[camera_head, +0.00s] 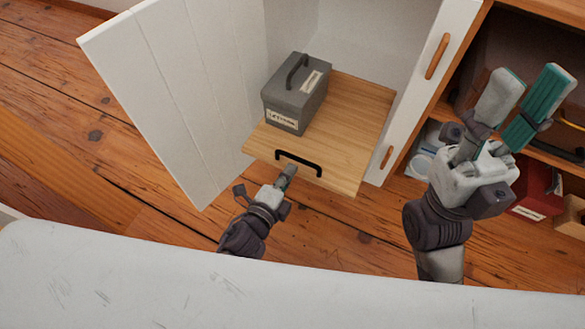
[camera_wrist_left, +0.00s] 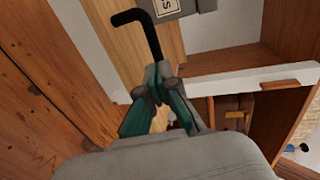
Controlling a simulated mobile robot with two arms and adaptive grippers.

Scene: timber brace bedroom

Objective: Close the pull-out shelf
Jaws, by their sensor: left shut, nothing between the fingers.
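The wooden pull-out shelf (camera_head: 352,122) sticks out of the white cabinet, with a black bar handle (camera_head: 298,162) on its front edge. A grey box with a dark handle (camera_head: 296,92) stands on the shelf. My left gripper (camera_head: 288,172) is shut and empty, its tips right at the black handle; I cannot tell whether they touch it. The left wrist view shows the handle (camera_wrist_left: 140,18) just beyond the fingertips (camera_wrist_left: 160,72). My right gripper (camera_head: 528,92) is open and empty, raised at the right in front of the wooden shelving.
The white cabinet door (camera_head: 170,90) stands open on the left. A narrow white front with wooden handles (camera_head: 437,57) borders the shelf on the right. Open wooden shelving holds a red box (camera_head: 538,195). A pale surface (camera_head: 250,285) spans the foreground. Plank floor (camera_head: 60,90) lies clear at left.

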